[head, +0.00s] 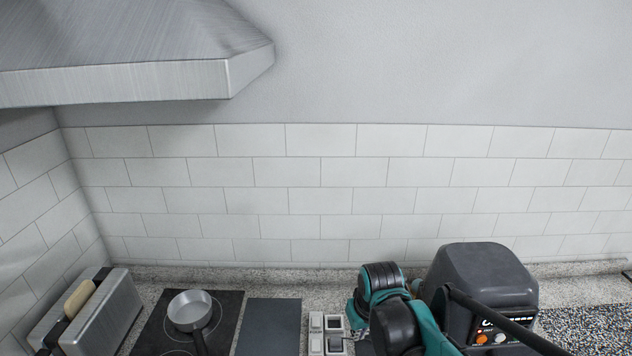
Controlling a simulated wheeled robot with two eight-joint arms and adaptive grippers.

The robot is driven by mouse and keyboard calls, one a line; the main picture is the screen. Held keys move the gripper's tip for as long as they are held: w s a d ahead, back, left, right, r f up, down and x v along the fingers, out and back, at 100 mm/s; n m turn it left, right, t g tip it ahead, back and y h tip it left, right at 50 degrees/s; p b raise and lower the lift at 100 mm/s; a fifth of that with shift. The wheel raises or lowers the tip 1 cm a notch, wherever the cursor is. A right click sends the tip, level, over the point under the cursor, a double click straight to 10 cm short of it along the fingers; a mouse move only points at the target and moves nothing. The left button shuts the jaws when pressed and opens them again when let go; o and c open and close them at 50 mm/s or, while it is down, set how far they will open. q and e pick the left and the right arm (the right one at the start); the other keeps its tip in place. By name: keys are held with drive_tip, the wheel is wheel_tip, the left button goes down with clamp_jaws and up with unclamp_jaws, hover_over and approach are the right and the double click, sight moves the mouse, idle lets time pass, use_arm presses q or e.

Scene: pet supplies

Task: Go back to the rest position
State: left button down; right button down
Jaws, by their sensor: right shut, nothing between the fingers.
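My right arm, teal and black, reaches in at the bottom middle of the head view. My right gripper (350,334) is small and low in the picture, partly hidden by the arm's own links. It is shut and empty, close to small white-framed boxes (316,335) on the counter. My left gripper is not in view.
A dark machine (480,266) with an orange knob stands just right of my arm. A range hood (130,80) juts out above. A speckled mat (590,328) lies right.

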drive_tip(key=s+d+f+m+t+b, duration=0.1)
drive_tip(key=s+d+f+b, duration=0.2)
drive_tip(key=s, duration=0.4)
drive_tip(key=s+d+f+m+t+b, duration=0.2)
drive_tip(key=s+d+f+b, duration=0.2)
drive_tip(key=s, duration=0.4)
drive_tip(key=shift+d+t+h, duration=0.3)
drive_tip(key=shift+d, duration=0.1)
drive_tip(key=shift+s, duration=0.1)
